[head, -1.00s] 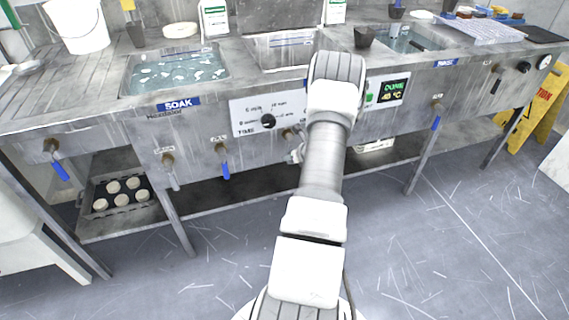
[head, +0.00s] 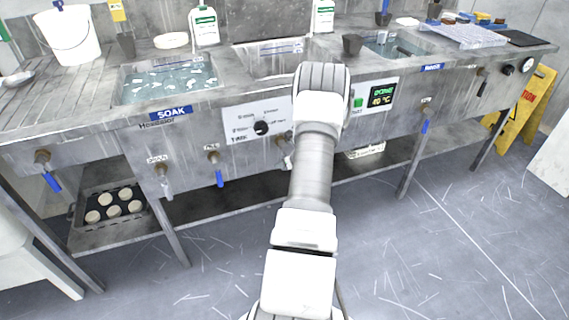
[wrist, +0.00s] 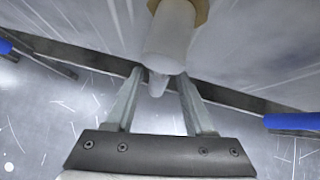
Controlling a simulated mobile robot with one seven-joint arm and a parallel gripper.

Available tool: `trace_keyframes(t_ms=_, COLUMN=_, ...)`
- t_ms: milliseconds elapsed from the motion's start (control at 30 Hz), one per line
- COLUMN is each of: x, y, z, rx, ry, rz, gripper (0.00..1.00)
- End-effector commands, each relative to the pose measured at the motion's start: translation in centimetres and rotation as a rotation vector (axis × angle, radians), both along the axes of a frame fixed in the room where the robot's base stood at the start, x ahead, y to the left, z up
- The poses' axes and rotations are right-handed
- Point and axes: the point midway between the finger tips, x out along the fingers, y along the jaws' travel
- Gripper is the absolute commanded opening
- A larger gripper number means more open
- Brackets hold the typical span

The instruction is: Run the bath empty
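The soak bath (head: 165,82), at the left of the steel bench, holds bluish water with white flecks. The middle bath (head: 262,62) looks grey inside; I cannot tell its liquid level. The right bath (head: 385,45) holds bluish liquid. Under the soak bath are a grey-handled drain tap (head: 163,187) and a blue-handled tap (head: 216,172). A brass tap with a pale handle (head: 284,158) sits beside my arm under the middle bath. In the wrist view, my gripper (wrist: 160,82) is open, its fingers either side of a pale handle's tip (wrist: 168,40). Contact is not visible.
Blue-handled taps hang at the left (head: 50,178) and right (head: 426,120). A green display (head: 382,95) appears to read DONE and 40 °C. A tray of pale discs (head: 115,205) lies on the lower shelf. A yellow caution sign (head: 522,110) stands at right. The front floor is clear.

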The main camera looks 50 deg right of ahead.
Motion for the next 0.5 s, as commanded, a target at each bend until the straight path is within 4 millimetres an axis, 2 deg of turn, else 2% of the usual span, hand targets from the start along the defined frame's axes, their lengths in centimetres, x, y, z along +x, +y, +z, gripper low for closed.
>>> trace_keyframes(t_ms=333, x=-0.1, y=0.2, z=0.4, rx=0.001, ry=-0.003, rz=0.001, gripper=0.55)
trace_keyframes(t_ms=500, x=-1.7, y=0.7, z=2.3, rx=0.001, ry=-0.002, rz=0.000, gripper=0.55)
